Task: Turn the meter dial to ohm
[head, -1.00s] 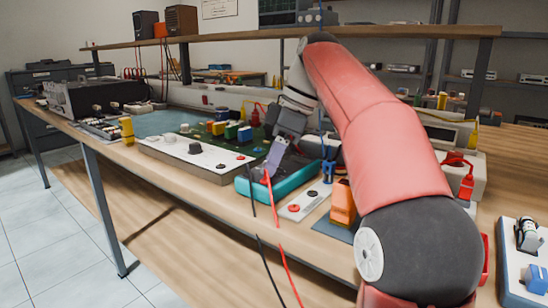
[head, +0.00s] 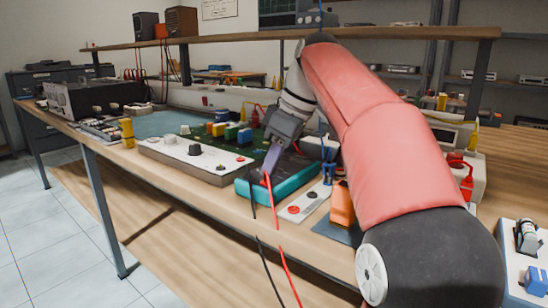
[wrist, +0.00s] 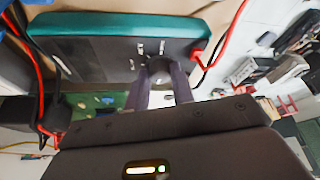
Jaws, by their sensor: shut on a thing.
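The meter (head: 300,178) has a dark face and a teal rim and lies on the bench. It also shows in the wrist view (wrist: 95,52), with a red lead and a black lead running from it. My gripper (head: 265,172) reaches down onto the meter's face. In the wrist view its two fingers (wrist: 160,78) are closed around the round grey dial (wrist: 158,66). Short pale marks stand around the dial, but their labels are too small to read. The fingers hide part of the dial, so I cannot tell where it points.
A white panel with a black knob (head: 194,150) stands left of the meter, with coloured blocks behind it. To the right are a small plate with red and black sockets (head: 293,209) and an orange block (head: 342,203). Red and black leads (head: 283,262) hang over the bench's front edge.

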